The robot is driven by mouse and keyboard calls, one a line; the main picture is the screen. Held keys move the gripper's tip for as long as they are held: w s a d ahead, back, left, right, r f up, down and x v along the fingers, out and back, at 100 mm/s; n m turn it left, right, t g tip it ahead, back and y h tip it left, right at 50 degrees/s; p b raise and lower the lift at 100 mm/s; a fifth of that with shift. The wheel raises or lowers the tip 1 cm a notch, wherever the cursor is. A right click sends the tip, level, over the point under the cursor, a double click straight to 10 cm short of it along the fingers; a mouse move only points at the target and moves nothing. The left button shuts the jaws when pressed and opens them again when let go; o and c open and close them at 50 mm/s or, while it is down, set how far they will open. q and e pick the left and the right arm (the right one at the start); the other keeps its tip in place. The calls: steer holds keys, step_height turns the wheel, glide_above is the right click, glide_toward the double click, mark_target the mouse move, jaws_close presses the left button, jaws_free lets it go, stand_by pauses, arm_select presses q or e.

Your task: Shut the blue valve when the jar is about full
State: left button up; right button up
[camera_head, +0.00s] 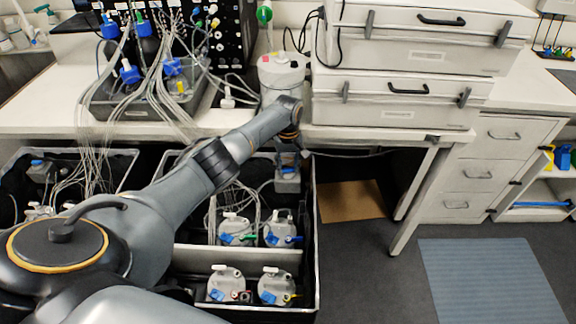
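My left arm reaches in from the left, and its gripper (288,188) points down above the back part of an open bin (316,250) below the bench. Its fingers are too small and dark to show whether they are open. Several pale jars with white caps stand in the bin. A back jar (277,230) with a blue valve (291,239) stands just below the gripper, apart from it as far as I can tell. Another back jar (236,228) has blue and green fittings. Two front jars (224,285) also carry blue parts. The fill level is not readable in any jar. My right gripper is out of view.
A grey tray (120,112) with blue-capped bottles and many tubes sits on the white bench, left of a white canister (283,75). Two stacked white cases (395,100) stand right of it. A second bin (125,170) is at left. The floor at right holds a blue-grey mat (490,280).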

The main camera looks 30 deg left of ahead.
mark_target(288, 169)
arm_select(q)
steer(key=c, duration=0.5)
steer(key=shift+m, duration=1.6)
steer(key=o, duration=1.2)
step_height(288, 169, up, 12)
